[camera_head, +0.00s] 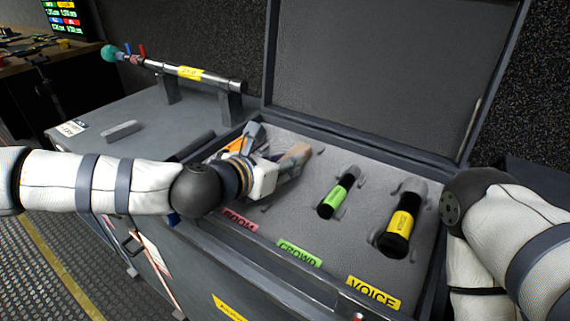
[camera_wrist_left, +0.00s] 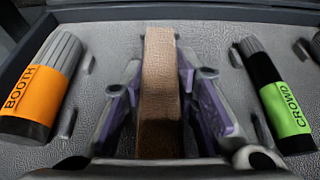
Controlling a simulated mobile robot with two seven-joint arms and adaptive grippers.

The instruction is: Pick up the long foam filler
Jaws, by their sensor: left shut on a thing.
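A long brown block (camera_wrist_left: 160,85), which looks like the long foam filler, stands between the two purple-lined fingers of my left gripper (camera_wrist_left: 162,100). The gripper is shut on it. In the head view the block's tan end (camera_head: 296,155) shows just past my left gripper (camera_head: 283,165), over the grey foam bed of the open case. I cannot tell whether the block is still in its slot or raised. The gripper hides much of the pink-labelled slot. My right arm comes in at the right, its gripper out of view.
An orange BOOTH microphone (camera_wrist_left: 40,90) lies left of the block and a green CROWD microphone (camera_head: 338,196) right of it. A yellow-banded microphone (camera_head: 402,222) lies farther right. The case lid (camera_head: 375,70) stands open behind. A grey bar (camera_head: 122,131) lies on the left top.

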